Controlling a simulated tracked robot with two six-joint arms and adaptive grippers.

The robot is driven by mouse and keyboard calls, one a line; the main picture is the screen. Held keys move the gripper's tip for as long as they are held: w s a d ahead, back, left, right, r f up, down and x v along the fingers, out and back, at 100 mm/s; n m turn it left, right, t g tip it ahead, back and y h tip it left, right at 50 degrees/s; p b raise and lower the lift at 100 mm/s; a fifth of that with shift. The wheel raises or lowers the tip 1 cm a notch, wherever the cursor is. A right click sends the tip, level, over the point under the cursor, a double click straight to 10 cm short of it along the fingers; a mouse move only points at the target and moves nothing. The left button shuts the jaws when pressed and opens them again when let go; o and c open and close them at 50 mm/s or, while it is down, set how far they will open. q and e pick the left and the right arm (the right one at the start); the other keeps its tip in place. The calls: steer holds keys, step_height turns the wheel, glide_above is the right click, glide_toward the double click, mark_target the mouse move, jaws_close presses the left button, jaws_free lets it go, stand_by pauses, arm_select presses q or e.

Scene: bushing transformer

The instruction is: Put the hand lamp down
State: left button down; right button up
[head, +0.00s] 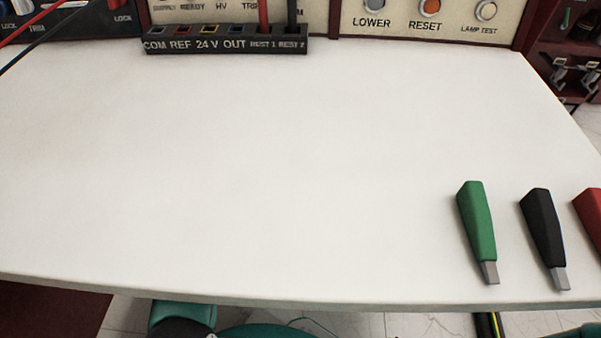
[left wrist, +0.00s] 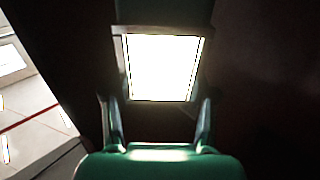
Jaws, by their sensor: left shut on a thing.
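The lamp does not show in the head view. The white table top (head: 250,170) fills most of the head view, and neither gripper shows over it. My right gripper is in neither view.
Green (head: 476,220), black (head: 543,226) and red (head: 590,208) handled tools or plugs lie at the table's right. A labelled socket block (head: 225,46) stands at the back, with red and black leads in it. Control panels line the back edge. The table's middle and left are clear.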

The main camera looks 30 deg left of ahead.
arm_select(q)
steer(key=c, duration=0.8)
jaws_free()
steer(key=shift+f, duration=0.1)
steer(key=o, duration=0.5)
steer(key=shift+s+r, duration=0.1)
steer(key=shift+r, duration=0.1)
steer(key=p+v, duration=0.4)
steer(key=v, duration=0.8)
steer(key=shift+f, duration=0.1)
